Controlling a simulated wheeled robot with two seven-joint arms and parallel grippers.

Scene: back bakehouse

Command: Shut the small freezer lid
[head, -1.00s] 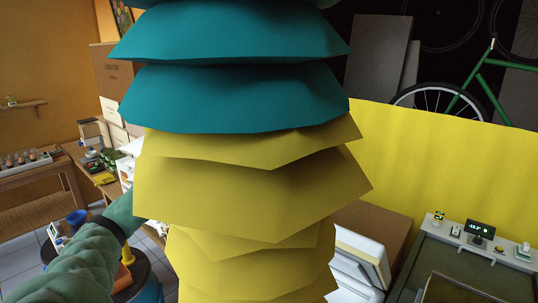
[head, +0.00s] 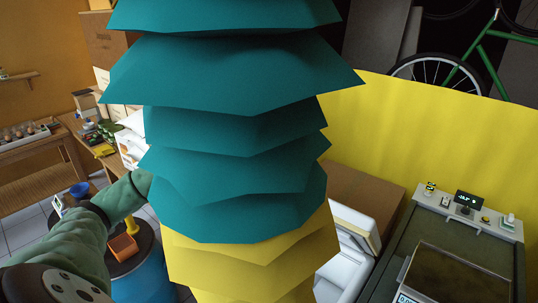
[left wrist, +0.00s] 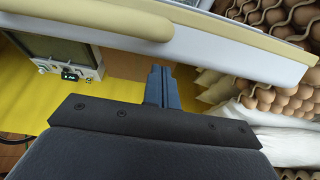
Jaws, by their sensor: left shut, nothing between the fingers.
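The small white freezer (head: 348,262) is at the lower middle right in the head view, partly hidden by a large layered teal and yellow shape. A white panel standing up at its back (head: 355,222) looks like its raised lid. In the left wrist view, a pale panel with a cream rim and rounded bar (left wrist: 190,40) crosses the top; it looks like the lid seen close. My left gripper (left wrist: 160,82) is shut and empty just below this panel; I cannot tell if they touch. In the head view its fingers are hidden behind the layered shape. My right gripper is not in view.
The layered teal and yellow shape (head: 235,130) blocks the head view's middle. A brown box (head: 368,195) stands behind the freezer, and a grey machine (head: 450,230) stands to its right. Egg trays (left wrist: 270,100) lie at right in the wrist view. A blue drum (head: 142,275) stands left.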

